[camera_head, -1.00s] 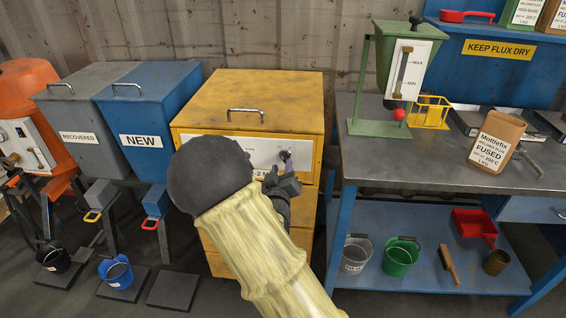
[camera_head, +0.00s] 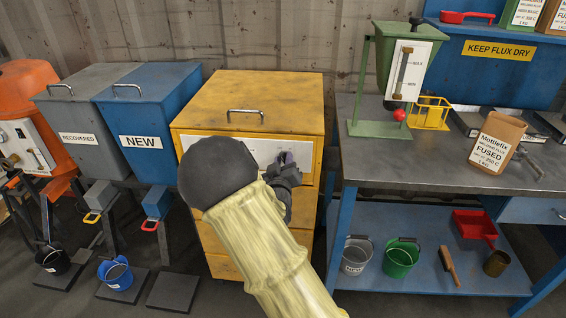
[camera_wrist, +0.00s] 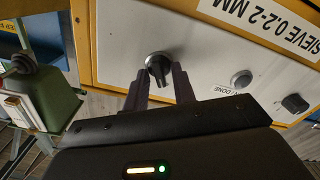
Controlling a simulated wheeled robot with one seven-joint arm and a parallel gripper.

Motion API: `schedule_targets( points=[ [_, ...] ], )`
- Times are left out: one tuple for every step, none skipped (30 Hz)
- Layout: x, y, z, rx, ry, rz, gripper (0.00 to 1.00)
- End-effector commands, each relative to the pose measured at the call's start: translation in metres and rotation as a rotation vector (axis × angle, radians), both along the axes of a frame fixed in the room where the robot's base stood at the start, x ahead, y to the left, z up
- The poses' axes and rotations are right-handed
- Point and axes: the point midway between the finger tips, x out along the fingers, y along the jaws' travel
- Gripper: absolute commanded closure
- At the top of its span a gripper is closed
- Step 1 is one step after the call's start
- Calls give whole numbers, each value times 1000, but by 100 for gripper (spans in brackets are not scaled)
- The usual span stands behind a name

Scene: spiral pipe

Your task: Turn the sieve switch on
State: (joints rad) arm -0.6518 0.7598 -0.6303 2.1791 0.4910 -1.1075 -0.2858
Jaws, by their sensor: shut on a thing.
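The yellow sieve cabinet (camera_head: 245,95) stands in the middle, with a white control panel (camera_head: 222,143) on its front. In the wrist view the panel carries a "SIEVE 0.2-2 MM" label (camera_wrist: 285,32) and a dark rotary switch knob (camera_wrist: 157,66). My gripper (camera_wrist: 159,80) has one finger on each side of this knob and is shut on it. In the head view my gripper (camera_head: 283,160) is at the panel's right part, and my arm hides much of the cabinet's lower front. The knob's pointer setting is hard to read.
A round button (camera_wrist: 241,79) and another dark knob (camera_wrist: 295,103) sit on the same panel. The blue NEW bin (camera_head: 150,100) stands to the left. The workbench (camera_head: 400,165) with a green hopper (camera_head: 397,60) stands close to the right.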

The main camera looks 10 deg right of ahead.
Motion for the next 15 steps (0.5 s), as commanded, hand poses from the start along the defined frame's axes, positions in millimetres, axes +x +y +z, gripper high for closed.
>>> schedule_targets(
  points=[
    [0,0,-1,7,-2,0,97],
    [0,0,-1,12,-4,0,97],
    [0,0,-1,21,-7,0,97],
    [0,0,-1,29,-9,0,97],
    [0,0,-1,37,-12,0,97],
    [0,0,-1,51,-17,0,97],
    [0,0,-1,64,-21,0,97],
    [0,0,-2,78,-25,0,97],
    [0,-1,-2,97,-32,0,97],
    [0,-1,-2,112,-37,-1,97],
    [0,-1,-2,131,-43,-1,97],
    [0,-1,-2,156,-51,0,97],
    [0,-1,-3,176,-57,0,97],
    [0,-1,-3,198,-65,-1,97],
    [0,-1,-3,227,-74,-1,97]
  ],
)
